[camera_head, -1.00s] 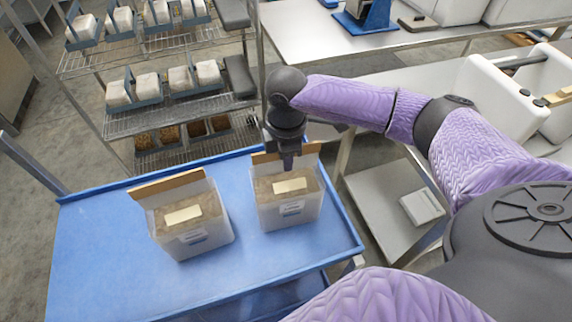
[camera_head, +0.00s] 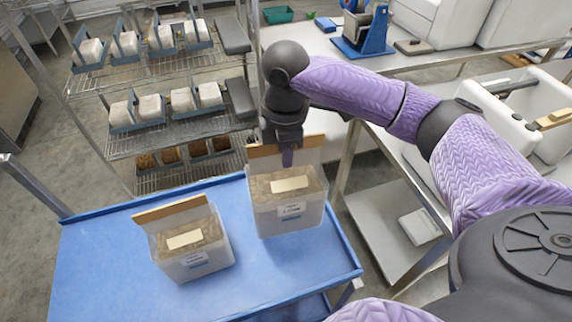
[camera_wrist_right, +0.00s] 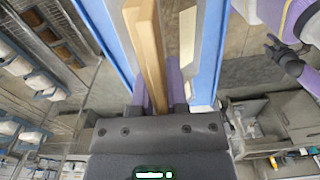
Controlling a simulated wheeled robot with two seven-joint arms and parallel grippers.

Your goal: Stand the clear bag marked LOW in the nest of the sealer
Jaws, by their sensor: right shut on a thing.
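Two clear bags of brown substrate with tan top strips are in the head view. My right gripper (camera_head: 287,152) is shut on the tan strip of the right bag (camera_head: 288,205), which hangs upright just above the blue cart. The strip (camera_wrist_right: 150,50) also shows between the fingers in the wrist view. The left bag (camera_head: 190,245) stands on the cart. Both labels are too small to read, so I cannot tell which is LOW. A blue-framed device (camera_head: 365,30), seemingly the sealer, stands on the back bench; its nest is not clear. My left gripper (camera_wrist_right: 285,55) shows small in the wrist view.
The blue cart (camera_head: 100,270) has free room around the left bag. A wire rack (camera_head: 180,75) with white blocks and brown-filled holders stands behind it. The steel bench (camera_head: 300,40) carries a green bin (camera_head: 278,15) and white housings. White tubs (camera_head: 500,115) stand at right.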

